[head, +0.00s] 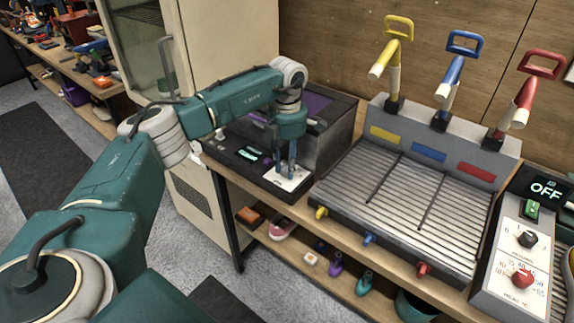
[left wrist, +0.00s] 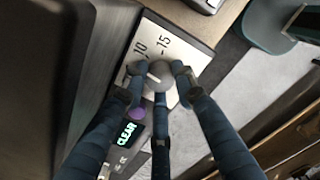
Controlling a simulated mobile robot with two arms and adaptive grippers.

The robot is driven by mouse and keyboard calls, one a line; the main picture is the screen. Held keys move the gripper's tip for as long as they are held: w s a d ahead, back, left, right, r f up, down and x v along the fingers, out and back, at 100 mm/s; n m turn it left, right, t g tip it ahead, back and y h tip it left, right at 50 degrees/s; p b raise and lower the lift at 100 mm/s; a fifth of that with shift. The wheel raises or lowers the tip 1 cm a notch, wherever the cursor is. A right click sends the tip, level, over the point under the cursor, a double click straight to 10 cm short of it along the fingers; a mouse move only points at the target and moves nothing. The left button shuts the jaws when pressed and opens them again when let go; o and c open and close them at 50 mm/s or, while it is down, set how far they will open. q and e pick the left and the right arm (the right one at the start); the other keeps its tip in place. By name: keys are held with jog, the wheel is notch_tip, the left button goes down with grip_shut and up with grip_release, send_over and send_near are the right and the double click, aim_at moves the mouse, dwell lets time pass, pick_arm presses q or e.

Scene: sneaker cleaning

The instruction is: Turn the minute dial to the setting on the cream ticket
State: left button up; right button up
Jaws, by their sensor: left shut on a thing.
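The minute dial is a grey round knob (left wrist: 160,78) on a white plate (left wrist: 158,42) printed with 10 and 15, in the left wrist view. A short pale mark shows on the knob; its exact setting is hard to tell among the fingers. My left gripper (left wrist: 158,84) is shut on the knob, with fingers around it. In the head view, my left gripper (head: 287,172) points down onto the white plate (head: 297,183) at the front right corner of a black machine (head: 325,140), hiding the knob. I cannot make out the cream ticket.
A lit display reading CLEAR (left wrist: 126,134) and a purple button (left wrist: 137,113) sit beside the plate. Right of the machine stands a grey grated wash station (head: 400,205) with yellow, blue and red handles. A control box reading OFF (head: 546,190) stands at far right.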

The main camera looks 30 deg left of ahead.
pick_arm(q)
jog(key=shift+m, duration=1.3)
jog(key=o, duration=1.2)
jog(key=shift+c, duration=0.2)
jog(key=shift+m, duration=0.3)
